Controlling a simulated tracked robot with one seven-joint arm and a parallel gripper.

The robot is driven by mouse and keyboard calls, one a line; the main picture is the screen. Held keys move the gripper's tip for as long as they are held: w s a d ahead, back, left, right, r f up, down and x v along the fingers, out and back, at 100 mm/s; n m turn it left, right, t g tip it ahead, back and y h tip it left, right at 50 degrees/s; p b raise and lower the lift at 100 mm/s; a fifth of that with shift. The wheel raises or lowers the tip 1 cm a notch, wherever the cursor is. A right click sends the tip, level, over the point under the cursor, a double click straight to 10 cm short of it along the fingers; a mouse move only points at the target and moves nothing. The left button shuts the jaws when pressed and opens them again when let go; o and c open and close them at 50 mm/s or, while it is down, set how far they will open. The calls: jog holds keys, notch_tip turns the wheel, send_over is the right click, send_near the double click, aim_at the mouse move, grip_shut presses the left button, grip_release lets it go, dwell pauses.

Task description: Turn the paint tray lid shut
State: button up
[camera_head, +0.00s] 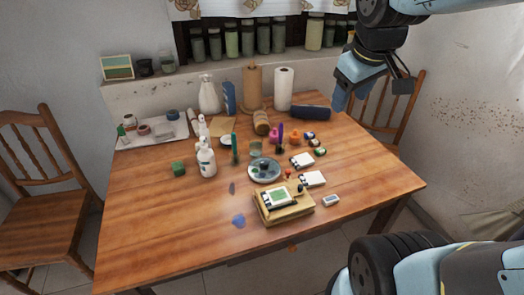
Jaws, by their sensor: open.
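My gripper (368,97) hangs at the upper right, above the back right of the table and well apart from the things on it. It is open and empty. I cannot tell for certain which thing is the paint tray. Two small white cases with dark edges, one farther back (302,160) and one nearer (312,179), lie right of the round palette (265,170). A tan box (284,209) with a small green picture on top stands near the front edge. No raised lid can be made out at this size.
The wooden table (150,235) has free room at its front left and right. White bottles (206,160), paper rolls (284,88) and a dark blue roll (310,112) stand or lie toward the back. A white tray (153,131) holds jars. Chairs stand left (40,180) and right (397,110).

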jog(key=w+a+f+n+g, duration=0.2)
jog(key=w+a+f+n, duration=0.5)
jog(key=w+n, duration=0.35)
jog(key=n+g, duration=0.2)
jog(key=n, duration=0.9)
send_near(264, 162)
jog(key=shift+y, duration=0.3)
jog(key=f, duration=0.9)
jog(key=shift+w+d+f, duration=0.1)
jog(key=shift+w+d, duration=0.15)
